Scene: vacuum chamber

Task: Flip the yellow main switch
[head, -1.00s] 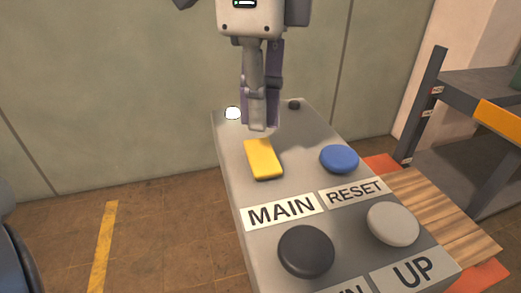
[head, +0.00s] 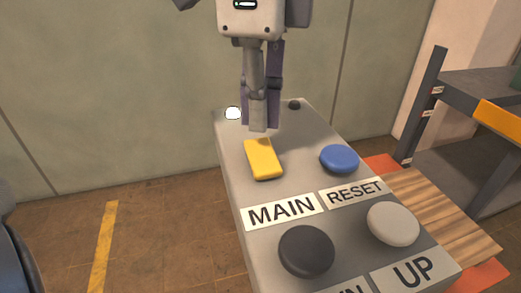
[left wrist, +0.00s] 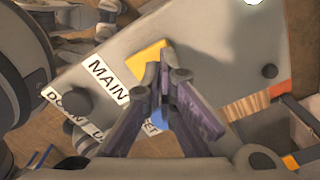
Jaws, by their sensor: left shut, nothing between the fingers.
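The yellow main switch (head: 263,159) is a rectangular rocker on the sloped grey panel, just above the label MAIN (head: 281,211). It also shows in the left wrist view (left wrist: 148,56), partly hidden behind my fingers. My left gripper (head: 258,128) points down from above, its fingertips just beyond the far end of the switch. In the left wrist view the fingers (left wrist: 167,72) are shut together and empty. I cannot tell whether the tips touch the panel or the switch. My right gripper is not clearly in view.
A blue RESET button (head: 339,158) sits right of the switch. A black button (head: 306,250) and a grey UP button (head: 393,223) are nearer. A white lamp (head: 233,113) and a small dark knob (head: 294,104) are at the far end. A shelf (head: 470,100) stands right.

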